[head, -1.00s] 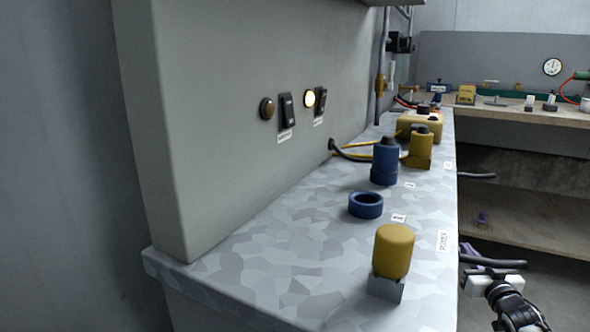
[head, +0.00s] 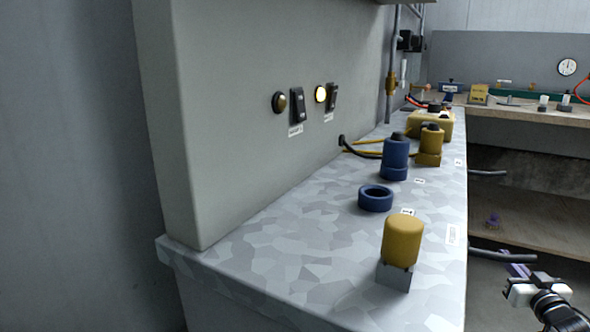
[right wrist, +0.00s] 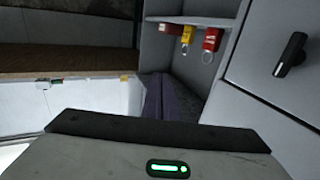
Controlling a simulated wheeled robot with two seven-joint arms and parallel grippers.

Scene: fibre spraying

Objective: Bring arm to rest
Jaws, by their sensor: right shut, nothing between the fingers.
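My right gripper (head: 517,270) is at the lower right of the head view, beside the bench's right edge and apart from it. It is shut and empty. Its purple fingers also show in the right wrist view (right wrist: 162,100), between grey panels. My right arm comes in from the bottom right corner. My left gripper and arm are not in view.
The speckled grey bench (head: 300,235) carries a yellow cylinder on a grey block (head: 403,240), a blue ring (head: 376,198), a blue bottle (head: 395,157) and a yellow bottle (head: 430,143). Dark hooks (head: 503,256) stick out from its right side. Tags (right wrist: 187,35) hang under a shelf.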

